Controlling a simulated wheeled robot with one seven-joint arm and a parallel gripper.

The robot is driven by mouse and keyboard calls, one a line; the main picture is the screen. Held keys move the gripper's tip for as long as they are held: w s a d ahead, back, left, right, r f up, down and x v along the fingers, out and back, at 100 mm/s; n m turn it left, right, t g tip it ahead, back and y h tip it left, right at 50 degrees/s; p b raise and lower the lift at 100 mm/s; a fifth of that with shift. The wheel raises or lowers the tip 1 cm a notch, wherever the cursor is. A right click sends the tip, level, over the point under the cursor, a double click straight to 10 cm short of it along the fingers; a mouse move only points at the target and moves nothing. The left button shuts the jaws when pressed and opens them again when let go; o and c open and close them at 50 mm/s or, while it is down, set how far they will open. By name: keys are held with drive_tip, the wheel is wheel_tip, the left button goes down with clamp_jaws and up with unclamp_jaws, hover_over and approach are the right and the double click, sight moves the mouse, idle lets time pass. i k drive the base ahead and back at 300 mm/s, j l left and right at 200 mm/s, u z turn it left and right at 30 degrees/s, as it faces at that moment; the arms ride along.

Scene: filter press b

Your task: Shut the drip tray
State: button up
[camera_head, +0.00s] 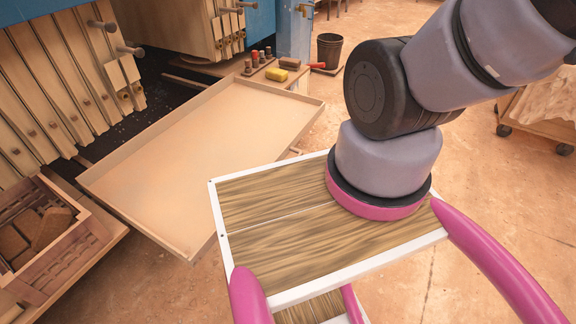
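The drip tray (205,150) is a wide, shallow, tan tray with a low raised rim. It juts out at an angle from under the filter press (60,80), so it stands open. Its inside looks empty.
A wooden crate of brown lumps (60,240) stands at the lower left, beside the tray. A small shelf with several bottles and a yellow block (276,74) is behind it. A dark bucket (329,50) and a wheeled cart (535,118) stand farther off.

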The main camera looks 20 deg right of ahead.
sight(156, 182)
drive_tip(key=k+l+u, duration=0.1)
drive_tip(key=k+l, duration=0.2)
drive_tip(key=l, duration=0.2)
drive_tip(key=k+l+u, duration=0.1)
drive_tip(key=k+l, duration=0.25)
drive_tip(key=l, duration=0.15)
